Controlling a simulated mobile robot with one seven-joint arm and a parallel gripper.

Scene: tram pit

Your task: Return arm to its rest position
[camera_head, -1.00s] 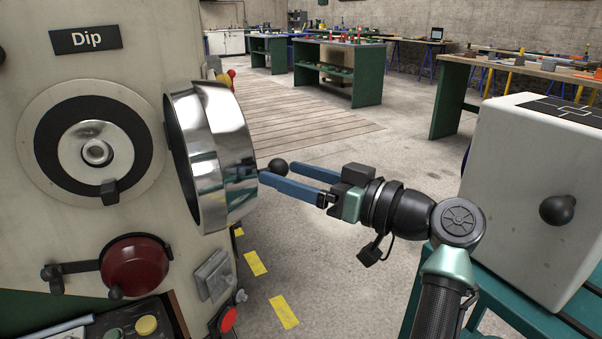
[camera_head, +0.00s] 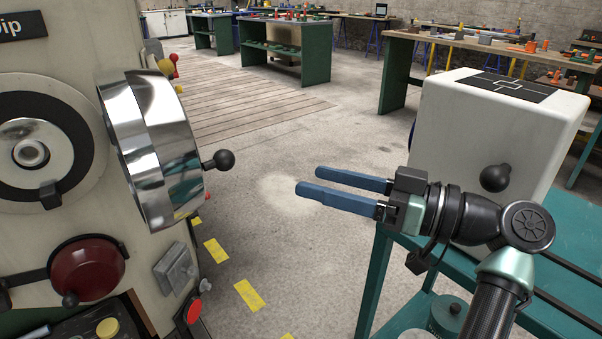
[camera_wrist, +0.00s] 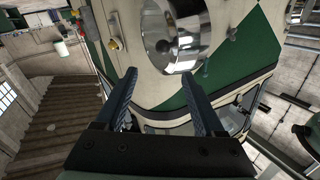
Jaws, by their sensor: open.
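My gripper (camera_head: 342,188) is open and empty, with its two blue fingers pointing left over bare floor. It also shows in the wrist view (camera_wrist: 160,100), fingers apart with nothing between them. The arm bends in from the lower right. A chrome drum-shaped housing (camera_head: 150,150) with a black ball knob (camera_head: 219,160) stands out from the cream panel at the left. The knob is clear of my fingertips, with a gap between them. In the wrist view the chrome housing (camera_wrist: 170,32) lies ahead of the fingers.
A white box (camera_head: 490,135) with a black knob (camera_head: 495,178) stands on a teal cart (camera_head: 375,275), close behind my wrist. The panel carries a dial (camera_head: 35,150) and a dark red knob (camera_head: 85,275). Workbenches (camera_head: 285,55) stand at the back. Open floor lies between panel and cart.

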